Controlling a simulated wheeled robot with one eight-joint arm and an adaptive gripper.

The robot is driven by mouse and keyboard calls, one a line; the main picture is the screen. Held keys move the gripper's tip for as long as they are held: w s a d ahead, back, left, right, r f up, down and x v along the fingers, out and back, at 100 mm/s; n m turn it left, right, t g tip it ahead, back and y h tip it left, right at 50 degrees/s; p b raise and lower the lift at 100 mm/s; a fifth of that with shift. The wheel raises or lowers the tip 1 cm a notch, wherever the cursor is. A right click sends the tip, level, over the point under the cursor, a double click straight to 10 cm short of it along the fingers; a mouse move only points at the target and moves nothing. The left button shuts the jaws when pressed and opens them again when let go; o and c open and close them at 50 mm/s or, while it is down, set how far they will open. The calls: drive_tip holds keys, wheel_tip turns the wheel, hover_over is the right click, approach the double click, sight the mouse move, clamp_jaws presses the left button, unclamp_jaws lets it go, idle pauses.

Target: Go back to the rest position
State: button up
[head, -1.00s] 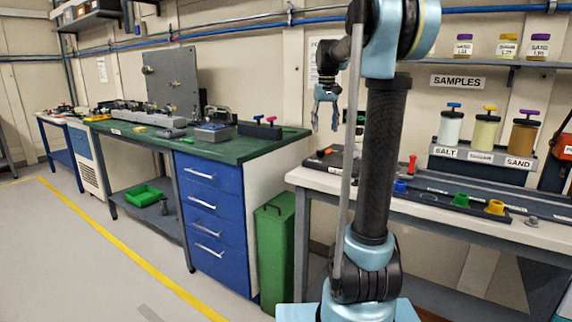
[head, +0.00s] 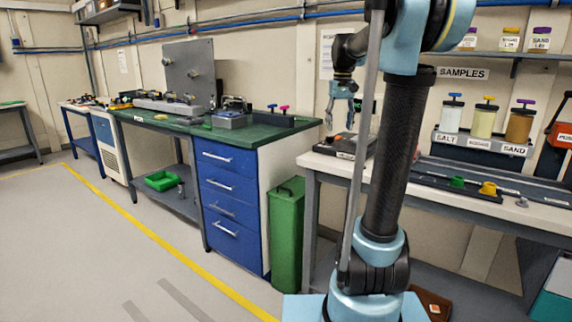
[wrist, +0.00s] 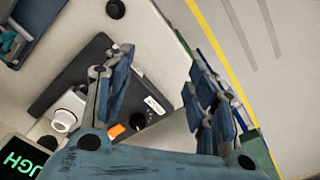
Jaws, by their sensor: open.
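My gripper (head: 342,103) hangs open and empty at the end of my folded arm, above the left end of the white bench (head: 322,165). In the wrist view my gripper (wrist: 160,85) shows its two fingers spread apart with nothing between them. Beneath it in that view is a dark flat device (wrist: 82,80) with a white knob (wrist: 66,120) and an orange part (wrist: 117,130). A display with green letters (wrist: 30,158) is partly cut off at the lower left.
A green-topped bench (head: 270,135) with blue drawers (head: 232,205) stands left. A green bin (head: 288,235) stands between the benches. Labelled sample jars (head: 485,118) stand at the right. The floor at left, with a yellow line (head: 165,240), is clear.

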drive_tip(key=s+f+t, duration=0.1)
drive_tip(key=s+f, duration=1.2)
drive_tip(key=s, duration=0.2)
drive_tip(key=s+f+t, duration=0.1)
drive_tip(key=s+f, duration=1.2)
drive_tip(key=s, duration=0.3)
drive_tip(key=shift+a+f, duration=0.25)
drive_tip(key=shift+f, duration=0.05)
drive_tip(key=shift+s, duration=0.1)
drive_tip(key=shift+w+f, duration=0.2)
drive_tip(key=shift+w, duration=0.25)
